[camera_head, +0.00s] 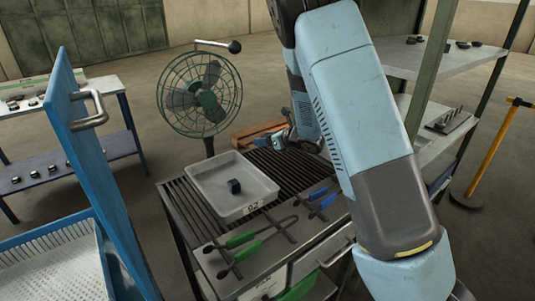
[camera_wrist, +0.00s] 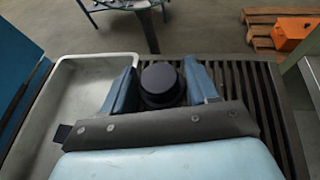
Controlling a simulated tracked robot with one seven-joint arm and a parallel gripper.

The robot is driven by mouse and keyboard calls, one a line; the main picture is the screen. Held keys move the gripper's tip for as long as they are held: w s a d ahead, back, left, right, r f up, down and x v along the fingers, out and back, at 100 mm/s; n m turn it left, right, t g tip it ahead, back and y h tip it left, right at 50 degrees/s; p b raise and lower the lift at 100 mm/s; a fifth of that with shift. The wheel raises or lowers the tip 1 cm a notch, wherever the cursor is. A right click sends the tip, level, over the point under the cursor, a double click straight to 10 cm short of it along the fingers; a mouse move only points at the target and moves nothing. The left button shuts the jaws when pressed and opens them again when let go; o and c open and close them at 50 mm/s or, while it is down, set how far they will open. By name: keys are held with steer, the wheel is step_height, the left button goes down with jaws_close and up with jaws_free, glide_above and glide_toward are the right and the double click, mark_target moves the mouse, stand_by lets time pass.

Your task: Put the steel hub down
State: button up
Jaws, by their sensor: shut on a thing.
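The steel hub (camera_wrist: 162,82) is a dark, round, stepped piece. In the wrist view it sits between the two blue fingers of my gripper (camera_wrist: 161,88), which is shut on it. In the head view my gripper (camera_head: 265,139) is over the far part of the slatted table top (camera_head: 292,170), beyond and right of the white tray. I cannot make out the hub clearly there. In the wrist view the slats (camera_wrist: 243,95) lie beneath and right of the hub. I cannot tell whether the hub touches them.
A white tray (camera_head: 259,207) marked 02 holds a dark block (camera_head: 234,186). Green-handled tongs (camera_head: 240,240) and blue-handled tongs (camera_head: 318,199) lie at the front. A green fan (camera_head: 200,95) stands behind, shelving (camera_head: 440,62) at right, a blue panel (camera_head: 95,170) at left. Bare slats show beside the tray.

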glide_above(267, 158)
step_height(267, 158, down, 6)
steer(key=shift+s, duration=0.1)
steer(key=shift+f, duration=1.55)
steer(key=o, duration=1.4)
steer(key=v, duration=1.2)
